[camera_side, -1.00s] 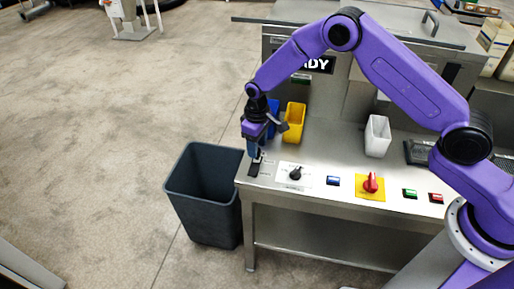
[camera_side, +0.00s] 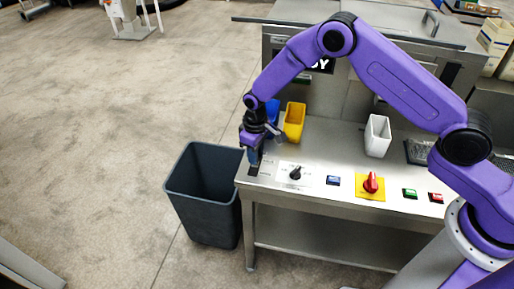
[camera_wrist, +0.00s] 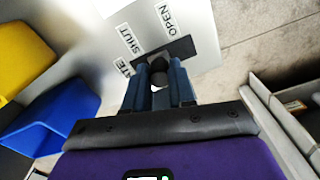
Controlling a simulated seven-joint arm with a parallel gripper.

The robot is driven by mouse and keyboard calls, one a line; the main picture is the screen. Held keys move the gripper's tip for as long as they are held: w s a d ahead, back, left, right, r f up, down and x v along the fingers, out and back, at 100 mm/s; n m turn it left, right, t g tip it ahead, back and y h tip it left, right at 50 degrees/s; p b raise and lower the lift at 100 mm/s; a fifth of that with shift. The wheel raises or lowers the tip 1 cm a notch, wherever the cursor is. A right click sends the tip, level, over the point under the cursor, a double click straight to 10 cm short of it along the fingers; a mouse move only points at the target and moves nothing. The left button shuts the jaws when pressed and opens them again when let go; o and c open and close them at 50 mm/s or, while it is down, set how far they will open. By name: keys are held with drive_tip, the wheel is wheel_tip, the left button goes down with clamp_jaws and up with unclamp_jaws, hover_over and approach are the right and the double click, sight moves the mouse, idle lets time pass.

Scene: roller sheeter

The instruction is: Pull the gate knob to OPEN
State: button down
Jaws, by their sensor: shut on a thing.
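The gate knob (camera_wrist: 158,67) is a dark round knob in the wrist view, between the two blue fingers of my gripper (camera_wrist: 159,82). The gripper is shut on it. The knob stands over a dark slot plate (camera_wrist: 182,50) with white labels beside it. The OPEN label (camera_wrist: 168,18) is near the plate's far end, and the SHUT label (camera_wrist: 130,40) is nearer the knob. In the side view my gripper (camera_side: 254,157) points down at the panel's left edge. It hides the knob there, and the front part of the slot shows below the fingers.
A black dial (camera_side: 295,173), a blue button (camera_side: 333,180) and a red knob on a yellow plate (camera_side: 371,183) lie right of the gripper. Blue (camera_side: 272,109) and yellow (camera_side: 294,122) bins stand behind it. A dark waste bin (camera_side: 207,193) stands left of the table.

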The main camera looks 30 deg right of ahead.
sight(253, 173)
drive_tip(key=shift+s+a, duration=1.2)
drive_tip(key=shift+a, duration=0.05)
drive_tip(key=c, duration=0.9)
unclamp_jaws()
drive_tip(key=shift+c, duration=0.2)
drive_tip(key=shift+r, duration=0.1)
drive_tip(key=shift+r, duration=0.3)
wheel_tip(253, 173, up, 17)
drive_tip(key=shift+f, duration=0.15)
